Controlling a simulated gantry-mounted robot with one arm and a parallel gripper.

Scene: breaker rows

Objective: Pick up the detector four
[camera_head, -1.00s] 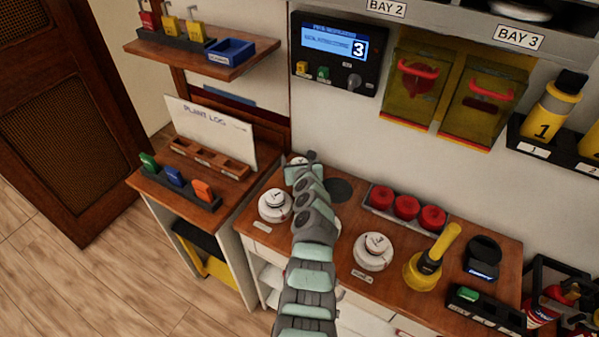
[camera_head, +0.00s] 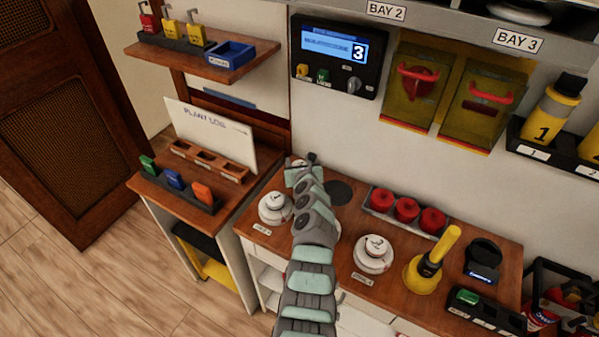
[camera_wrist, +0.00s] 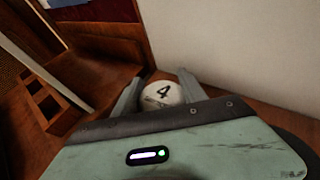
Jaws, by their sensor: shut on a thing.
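Detector four, a round white disc marked "4" (camera_wrist: 163,93), shows in the wrist view between the two fingers of my gripper (camera_wrist: 158,95). The fingers are shut on it, one on each side. In the head view my gripper (camera_head: 299,165) is at the back left of the wooden bench, and my arm hides most of the detector there. Whether the detector touches the bench cannot be told.
Two other white detectors stand on the bench, one left of my arm (camera_head: 273,207) and one right of it (camera_head: 373,254). A red-domed tray (camera_head: 407,211), a yellow handled tool (camera_head: 432,262) and a dark round pad (camera_head: 339,191) are nearby. The wall rises close behind.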

